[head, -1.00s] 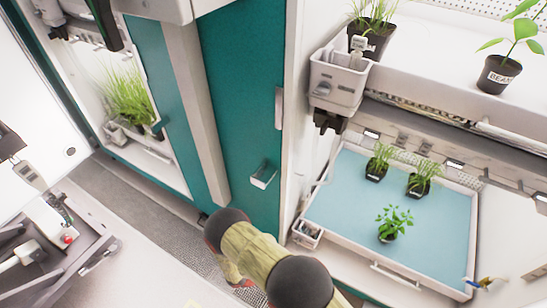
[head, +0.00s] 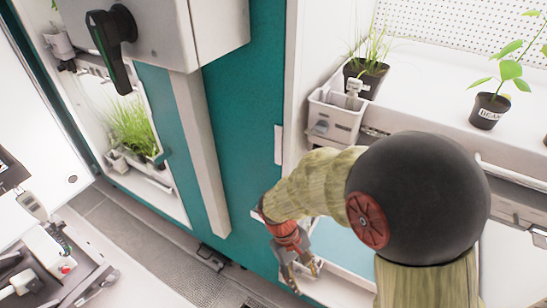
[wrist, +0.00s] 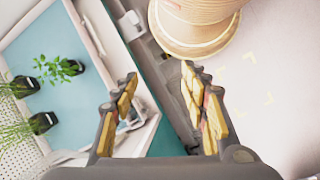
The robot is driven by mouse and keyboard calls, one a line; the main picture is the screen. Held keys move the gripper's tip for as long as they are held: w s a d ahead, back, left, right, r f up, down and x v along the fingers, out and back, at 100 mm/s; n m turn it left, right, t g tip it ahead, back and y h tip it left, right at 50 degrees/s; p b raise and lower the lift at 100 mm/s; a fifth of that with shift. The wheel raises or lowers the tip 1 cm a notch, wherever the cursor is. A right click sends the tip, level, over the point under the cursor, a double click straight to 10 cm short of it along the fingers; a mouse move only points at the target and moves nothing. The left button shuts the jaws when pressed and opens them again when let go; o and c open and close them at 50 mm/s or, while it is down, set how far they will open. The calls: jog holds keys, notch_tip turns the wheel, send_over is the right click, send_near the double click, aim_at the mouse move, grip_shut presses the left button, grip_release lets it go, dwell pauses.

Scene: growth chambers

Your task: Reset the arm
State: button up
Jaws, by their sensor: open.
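My arm is bent across the right half of the head view, its large black joint in front of the blue-lined tray (head: 342,243). My gripper (head: 302,279) hangs low at the lower middle, in front of the teal door (head: 240,120) and left of the tray. In the wrist view my gripper (wrist: 160,82) is open, its yellow-padded fingers well apart with nothing between them.
A shelf above the tray carries a grass pot (head: 366,75), a pot labelled BEAN (head: 488,110) and a grey caddy (head: 335,118). A cart (head: 60,260) stands at lower left.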

jog(key=s+d+r+m+t+y+p, duration=0.1)
jog(key=s+d+r+m+t, duration=0.1)
jog(key=r, duration=0.7)
jog(key=s+d+r+m+t+y+p, duration=0.1)
jog(key=d+r, duration=0.4)
jog(key=r, duration=0.5)
jog(key=s+d+r+m+t+y+p, duration=0.1)
jog(key=s+d+r+m+t, duration=0.2)
jog(key=r, duration=0.6)
jog(key=shift+s+d+r+t, duration=0.25)
jog(key=shift+s+r+t, duration=0.05)
jog(key=shift+t, duration=0.9)
jog(key=shift+c, duration=0.5)
